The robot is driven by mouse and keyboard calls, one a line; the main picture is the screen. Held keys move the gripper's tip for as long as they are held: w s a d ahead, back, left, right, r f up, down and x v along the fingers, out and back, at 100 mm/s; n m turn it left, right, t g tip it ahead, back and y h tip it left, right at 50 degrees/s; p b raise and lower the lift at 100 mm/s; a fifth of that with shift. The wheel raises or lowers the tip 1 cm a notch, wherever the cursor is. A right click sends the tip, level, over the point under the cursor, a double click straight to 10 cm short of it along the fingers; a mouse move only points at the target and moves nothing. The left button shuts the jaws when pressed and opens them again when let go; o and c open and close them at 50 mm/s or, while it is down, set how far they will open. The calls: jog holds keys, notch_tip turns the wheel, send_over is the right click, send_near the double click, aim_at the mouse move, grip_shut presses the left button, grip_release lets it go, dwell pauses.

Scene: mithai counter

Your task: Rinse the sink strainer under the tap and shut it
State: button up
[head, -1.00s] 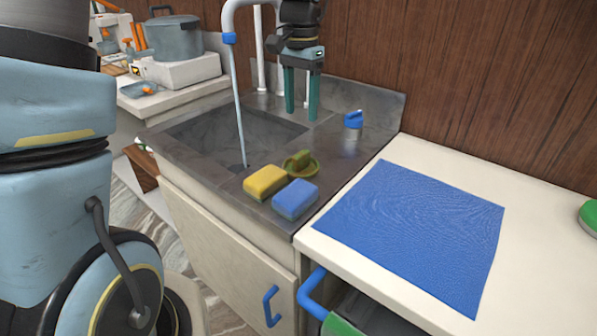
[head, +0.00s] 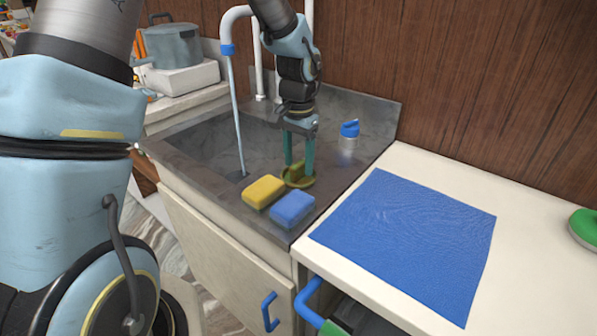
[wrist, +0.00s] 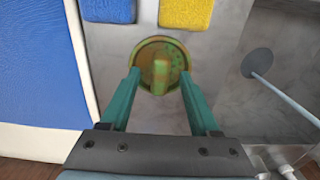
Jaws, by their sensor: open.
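The sink strainer (wrist: 158,60) is a round olive-green dish with a raised grip and darker specks on it. It sits on the metal sink top beside the basin, and in the head view the strainer (head: 297,180) is partly behind my fingers. My gripper (head: 299,172) is open, pointing down, with its teal fingers at the strainer. In the wrist view my gripper (wrist: 160,82) has a finger on each side of the strainer's near part. The tap (head: 229,45) has a white curved spout with a blue collar, and a stream of water (head: 237,115) runs from it into the basin.
A yellow sponge (head: 263,191) and a blue sponge (head: 292,209) lie close in front of the strainer. A blue-topped bottle (head: 348,140) stands behind to the right. A blue cloth (head: 405,235) covers part of the white counter (head: 540,225). A grey pot (head: 175,45) stands at back left.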

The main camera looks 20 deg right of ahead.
jog(key=shift+c, duration=0.4)
grip_shut()
